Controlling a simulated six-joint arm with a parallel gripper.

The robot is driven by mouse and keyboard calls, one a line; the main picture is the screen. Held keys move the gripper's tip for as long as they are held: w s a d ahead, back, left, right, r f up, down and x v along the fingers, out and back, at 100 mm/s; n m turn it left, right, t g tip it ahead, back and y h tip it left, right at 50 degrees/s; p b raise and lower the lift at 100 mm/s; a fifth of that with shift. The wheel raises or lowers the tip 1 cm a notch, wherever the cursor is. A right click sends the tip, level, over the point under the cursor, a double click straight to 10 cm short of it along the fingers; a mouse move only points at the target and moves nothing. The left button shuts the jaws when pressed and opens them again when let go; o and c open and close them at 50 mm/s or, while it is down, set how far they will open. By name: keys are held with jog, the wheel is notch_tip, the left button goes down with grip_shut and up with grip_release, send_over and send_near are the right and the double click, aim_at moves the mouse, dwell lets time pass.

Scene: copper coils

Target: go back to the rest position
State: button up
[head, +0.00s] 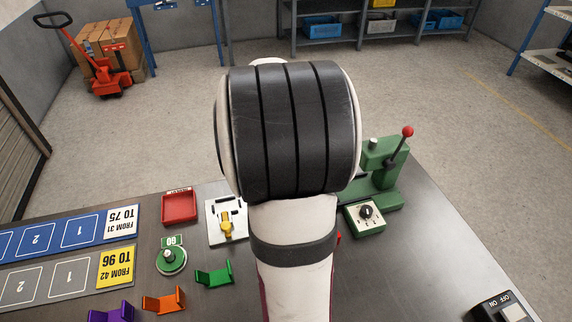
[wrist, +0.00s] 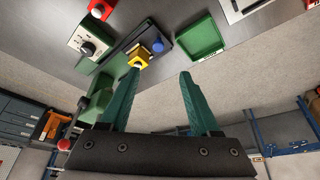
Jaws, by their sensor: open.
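My gripper (wrist: 160,72) shows in the wrist view with its two green fingers spread apart. Nothing is between them; bare floor and table edge show through the gap. The fingers appear beyond or above the table edge, with a yellow block (wrist: 138,57) just past the left fingertip; I cannot tell the distance. In the head view my own arm fills the middle and hides the gripper and part of the table. No copper coil can be made out.
A green lever press (head: 378,175) and a dial box (head: 366,216) stand right of my arm. A red tray (head: 180,207), a white plate with yellow clamp (head: 228,222) and coloured cradles (head: 213,276) lie left. The wrist view shows a green tray (wrist: 202,40). The table's right part is mostly clear.

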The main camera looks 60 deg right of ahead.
jog(key=w+a+r+n+y, duration=0.25)
jog(key=a+n, duration=0.25)
jog(key=a, duration=1.2)
jog(key=s+a+n+y, duration=0.2)
jog(key=s+a, duration=0.3)
jog(key=a, duration=0.5)
jog(key=s+a+n+y, duration=0.1)
jog(key=s+a+n, duration=0.4)
jog(key=a, duration=0.6)
jog(key=shift+a+r+y, duration=0.2)
jog(key=shift+a+y, duration=0.05)
jog(key=shift+y, duration=0.1)
